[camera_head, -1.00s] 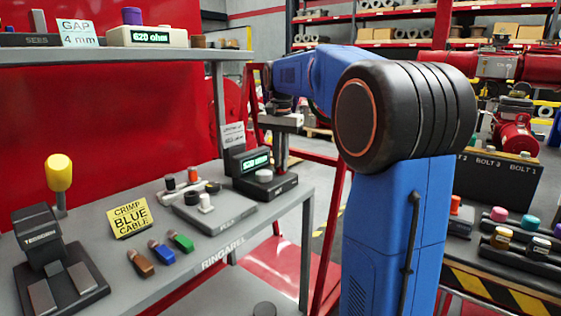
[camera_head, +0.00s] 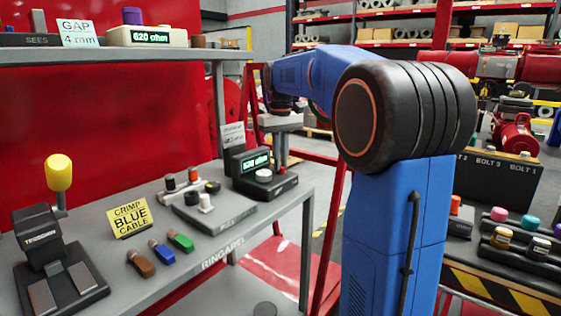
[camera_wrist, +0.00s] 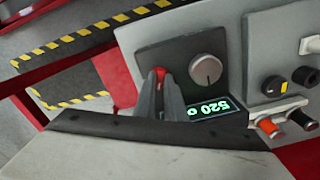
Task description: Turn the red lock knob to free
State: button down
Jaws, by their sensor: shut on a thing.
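The red lock knob (camera_wrist: 160,74) shows as a small red tip between my fingers, on the dark top of the instrument in the wrist view. My gripper (camera_wrist: 165,92) is shut on it, and the fingers hide most of the knob. How far the knob is turned cannot be told. A round grey dial (camera_wrist: 206,70) sits beside it, apart from my fingers, with a lit green display (camera_wrist: 214,108) near it. In the head view my gripper (camera_head: 282,160) reaches down onto the right side of the black instrument (camera_head: 265,190), which carries a white-topped dial (camera_head: 263,175).
A grey plate (camera_head: 214,215) with several plugs and knobs lies left of the instrument. The bench edge (camera_head: 240,250) runs in front, and the upper shelf (camera_head: 150,55) is above left.

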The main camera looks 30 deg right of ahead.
jog(key=shift+n, duration=2.3)
jog(key=c, duration=1.8)
grip_release()
jog(key=shift+r, duration=0.15)
notch_tip(320, 180, up, 17)
jog(key=shift+r, duration=0.1)
